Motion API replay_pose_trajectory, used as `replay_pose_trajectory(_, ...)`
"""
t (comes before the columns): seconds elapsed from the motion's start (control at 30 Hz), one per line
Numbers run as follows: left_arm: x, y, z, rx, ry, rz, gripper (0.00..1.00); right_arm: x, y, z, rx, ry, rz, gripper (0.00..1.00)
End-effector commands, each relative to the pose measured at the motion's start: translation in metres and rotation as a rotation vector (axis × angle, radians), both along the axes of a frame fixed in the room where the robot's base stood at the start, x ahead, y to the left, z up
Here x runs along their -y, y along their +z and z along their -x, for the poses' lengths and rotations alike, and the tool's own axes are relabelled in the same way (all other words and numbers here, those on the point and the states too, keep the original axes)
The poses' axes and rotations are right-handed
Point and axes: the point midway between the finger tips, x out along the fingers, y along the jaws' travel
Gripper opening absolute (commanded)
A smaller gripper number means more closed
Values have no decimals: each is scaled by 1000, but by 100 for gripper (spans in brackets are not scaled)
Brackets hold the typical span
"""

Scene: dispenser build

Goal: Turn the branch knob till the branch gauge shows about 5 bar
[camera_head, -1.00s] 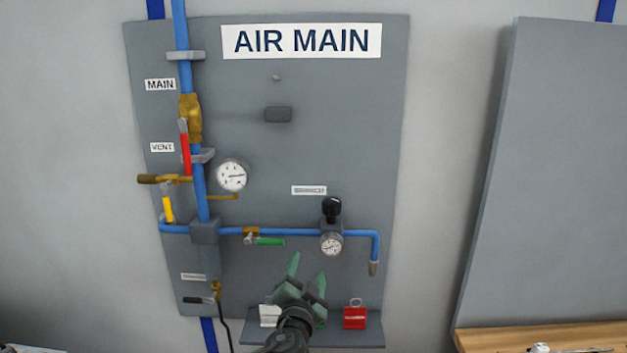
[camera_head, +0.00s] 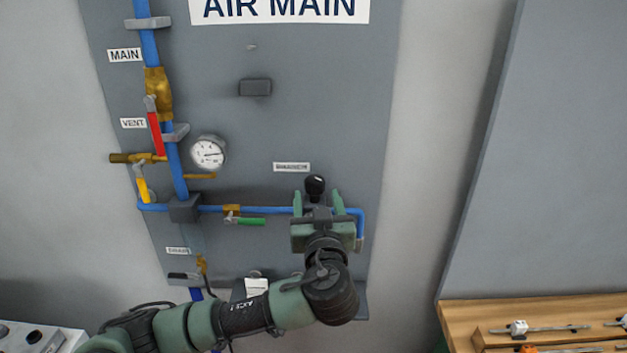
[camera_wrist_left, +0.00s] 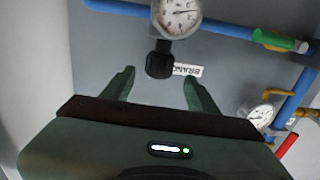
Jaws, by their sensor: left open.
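The black branch knob (camera_head: 315,185) stands on the regulator at the right end of the blue branch pipe. My left gripper (camera_head: 317,198) is open, with one finger on each side of the knob. In the left wrist view the knob (camera_wrist_left: 159,60) lies between and slightly beyond the fingertips (camera_wrist_left: 158,80); no contact shows. The branch gauge (camera_wrist_left: 177,15) shows upside down at the top of the wrist view, cut by the edge; its numbers are too small to read. In the head view my gripper hides that gauge. My right gripper is not in view.
The green-handled valve (camera_head: 245,221) lies on the branch pipe left of my gripper. The main gauge (camera_head: 208,153), red handle (camera_head: 156,134) and yellow handle (camera_head: 143,190) are farther left. A wooden bench (camera_head: 455,312) stands at the lower right. The panel above the knob is mostly clear.

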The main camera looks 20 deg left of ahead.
Motion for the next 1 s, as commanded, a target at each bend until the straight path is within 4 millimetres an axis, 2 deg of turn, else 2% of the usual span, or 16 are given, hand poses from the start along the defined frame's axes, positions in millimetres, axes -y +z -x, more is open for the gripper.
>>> replay_pose_trajectory(0.03, -4, 5, -7, 0, 3, -5, 59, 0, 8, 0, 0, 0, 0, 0)
replay_pose_trajectory(0.2, -15, 6, -34, -1, 3, -5, 59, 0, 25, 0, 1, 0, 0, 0)
replay_pose_trajectory(0.4, -23, 3, -56, -1, 1, -4, 59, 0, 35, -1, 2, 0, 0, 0)
replay_pose_trajectory(0.77, -26, 0, -63, -2, 0, -1, 59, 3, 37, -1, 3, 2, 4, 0)
replay_pose_trajectory(0.87, -26, 0, -62, -2, 0, -1, 37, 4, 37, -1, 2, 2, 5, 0)
replay_pose_trajectory(1.0, -26, 0, -62, -3, 0, -1, 0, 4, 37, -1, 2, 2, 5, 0)
